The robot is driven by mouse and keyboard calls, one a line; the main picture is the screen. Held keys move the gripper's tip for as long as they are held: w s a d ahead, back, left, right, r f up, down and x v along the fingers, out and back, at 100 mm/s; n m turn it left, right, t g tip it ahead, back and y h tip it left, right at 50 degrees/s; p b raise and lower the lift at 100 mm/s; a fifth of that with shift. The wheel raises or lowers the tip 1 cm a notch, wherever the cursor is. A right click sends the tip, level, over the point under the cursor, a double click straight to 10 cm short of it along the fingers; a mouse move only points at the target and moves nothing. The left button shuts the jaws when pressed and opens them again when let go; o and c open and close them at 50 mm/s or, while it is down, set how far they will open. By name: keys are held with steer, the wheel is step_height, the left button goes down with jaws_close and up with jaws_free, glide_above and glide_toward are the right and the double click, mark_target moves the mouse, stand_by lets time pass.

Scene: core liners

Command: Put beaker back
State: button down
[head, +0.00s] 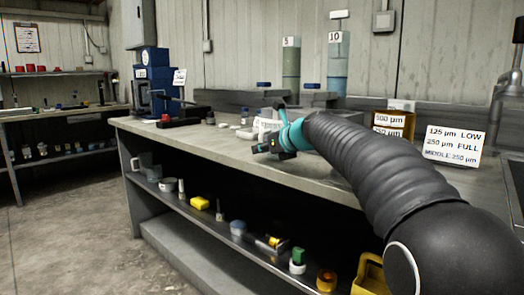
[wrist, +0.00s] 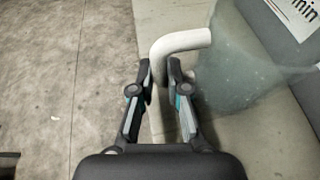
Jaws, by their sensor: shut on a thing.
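My gripper (wrist: 160,68) is shut on the white curved handle of a beaker (wrist: 245,62). The beaker's body is clear and see-through, and it fills the right of the wrist view, to the right of the fingers. In the head view my gripper (head: 264,147) is over the front edge of the long bench (head: 185,141). The beaker is hard to make out there. I cannot tell whether its base touches the bench top.
The bench's lower shelf (head: 165,193) holds a grey jug (head: 146,160), small pots and a yellow block (head: 200,203). Blue equipment (head: 152,80) stands at the bench's far end. Tall cylinders (head: 338,62) and label signs (head: 454,144) stand at the back and right. Floor at left is clear.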

steer(key=c, duration=1.2)
jaws_free()
steer(key=shift+f, duration=0.1)
steer(key=shift+o, duration=0.2)
steer(key=shift+s+d+r, duration=0.1)
steer(key=shift+r, duration=0.15)
steer(key=v, duration=1.1)
steer(key=shift+s+d, duration=0.2)
steer(key=shift+s, duration=0.05)
steer(key=s+d+f+n+g+h, duration=0.1)
steer(key=s+d+f+n+h, duration=0.2)
steer(key=s+f+n, duration=0.6)
steer(key=s+d+f+n+g+h, duration=0.2)
steer(key=s+d+f+n, duration=0.4)
steer(key=s, duration=0.9)
steer(key=s+d+f+n+g+h, duration=0.1)
steer(key=s+d+f+n+h, duration=0.3)
steer(key=s+f+n, duration=0.8)
steer(key=shift+d+f+n, duration=0.3)
steer(key=shift+d+f, duration=0.35)
steer(key=shift+f, duration=0.15)
